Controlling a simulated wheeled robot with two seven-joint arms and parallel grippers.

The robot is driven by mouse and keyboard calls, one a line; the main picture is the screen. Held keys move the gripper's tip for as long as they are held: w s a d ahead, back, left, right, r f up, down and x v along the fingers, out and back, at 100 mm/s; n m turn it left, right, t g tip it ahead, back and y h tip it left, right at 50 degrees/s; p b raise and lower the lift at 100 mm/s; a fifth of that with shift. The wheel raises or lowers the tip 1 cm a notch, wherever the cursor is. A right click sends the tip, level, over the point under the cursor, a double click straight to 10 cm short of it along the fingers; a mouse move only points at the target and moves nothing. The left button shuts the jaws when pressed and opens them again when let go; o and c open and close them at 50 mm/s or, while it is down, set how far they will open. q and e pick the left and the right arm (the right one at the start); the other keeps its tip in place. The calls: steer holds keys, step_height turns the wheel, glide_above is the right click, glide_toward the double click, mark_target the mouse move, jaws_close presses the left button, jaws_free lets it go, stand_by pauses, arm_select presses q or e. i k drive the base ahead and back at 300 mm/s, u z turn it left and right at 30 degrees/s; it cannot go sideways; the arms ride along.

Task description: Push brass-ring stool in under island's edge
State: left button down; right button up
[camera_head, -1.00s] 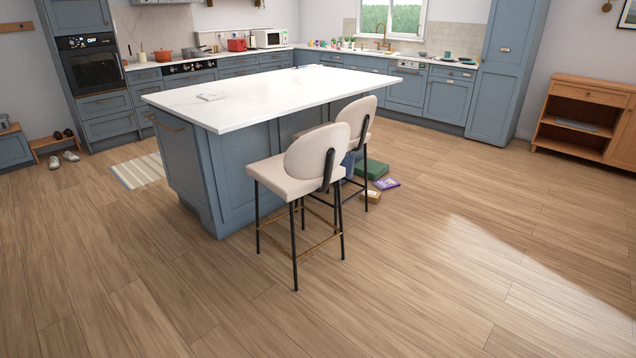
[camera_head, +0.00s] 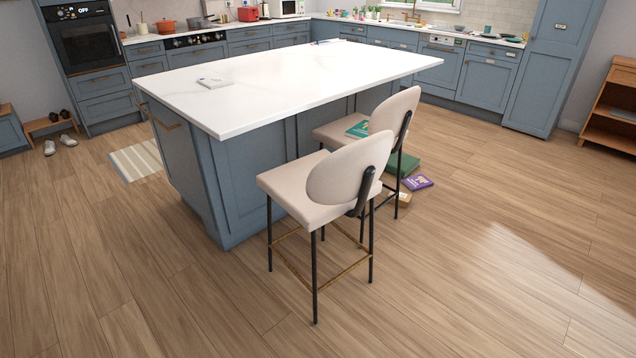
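Two cream stools with black legs stand at the right side of the blue island (camera_head: 250,185) with its white top (camera_head: 270,85). The nearer stool (camera_head: 325,190) has a brass-coloured foot rail (camera_head: 345,272) low between its legs. Its seat stands out from the island's edge, and its rounded back faces right. The farther stool (camera_head: 395,110) stands behind it, partly hidden, with a teal book (camera_head: 358,129) on its seat. The farther stool's foot rail is mostly hidden, so I cannot tell its colour. Neither of my grippers is in view.
A green box (camera_head: 403,164), a purple book or box (camera_head: 418,182) and a small brown box (camera_head: 401,198) lie on the floor by the farther stool. Wood floor is clear in front and to the right. A striped mat (camera_head: 136,160) lies left of the island.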

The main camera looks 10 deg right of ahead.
mark_target(317, 188)
steer(key=z, duration=0.3)
steer(key=i, duration=1.95)
steer(key=z, duration=0.5)
